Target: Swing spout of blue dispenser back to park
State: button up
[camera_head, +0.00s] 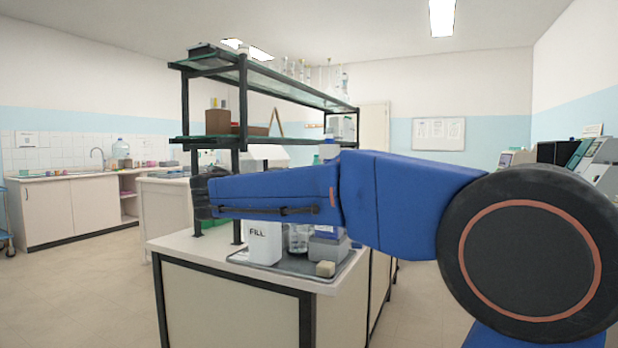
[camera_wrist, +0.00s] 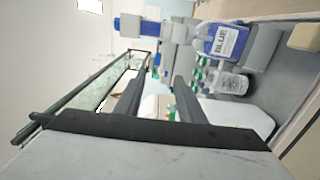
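The blue dispenser, a bottle (camera_wrist: 222,42) lettered BLUE, shows in the wrist view, which is turned sideways. A grey-white part and a blue block (camera_wrist: 135,26) lie left of it, in line with its top; I cannot tell which part is the spout. My gripper (camera_wrist: 158,75) is open, with two dark fingers apart and nothing seen between them nearby. The blue block appears beyond the fingertips, apart from them. In the head view my blue arm hides most of the dispenser, and the fingers cannot be made out.
A small tan block (camera_head: 325,269) lies near the tray's front. A shelf rack (camera_head: 243,95) with glassware rises above the bench.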

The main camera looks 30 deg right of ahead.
jog(key=x, duration=1.7)
jog(key=shift+w+d, duration=0.1)
jog(key=shift+w, duration=0.05)
grip_shut()
